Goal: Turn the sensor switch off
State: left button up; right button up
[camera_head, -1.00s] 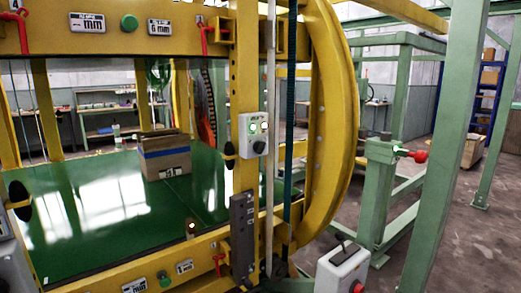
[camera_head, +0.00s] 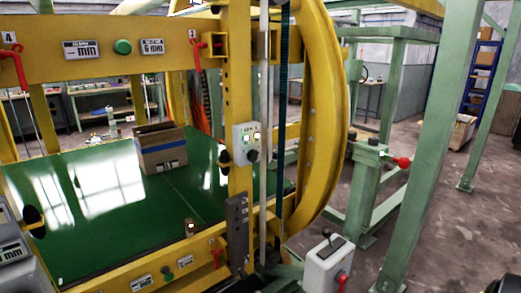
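A small light-grey switch box (camera_head: 246,143) is fixed to the yellow upright post near the middle of the view. It has two small pale lights and a dark knob at its lower right. The lettering on it is too small to read, so I cannot confirm that it is the sensor switch. A second grey box (camera_head: 328,262) with a dark top piece and a red handle stands lower right of the post. Neither of my grippers is in view.
The yellow ring frame (camera_head: 325,120) surrounds a green table (camera_head: 110,225) with a cardboard box (camera_head: 162,150) on it. A green stand (camera_head: 366,195) with a red knob and a green post (camera_head: 430,150) are at right. Concrete floor shows between them.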

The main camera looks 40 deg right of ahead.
aim_at(252, 155)
jog(key=u, duration=0.05)
jog(key=k, duration=0.45)
jog(key=z, duration=0.8)
jog(key=i, duration=1)
jog(key=u, duration=0.1)
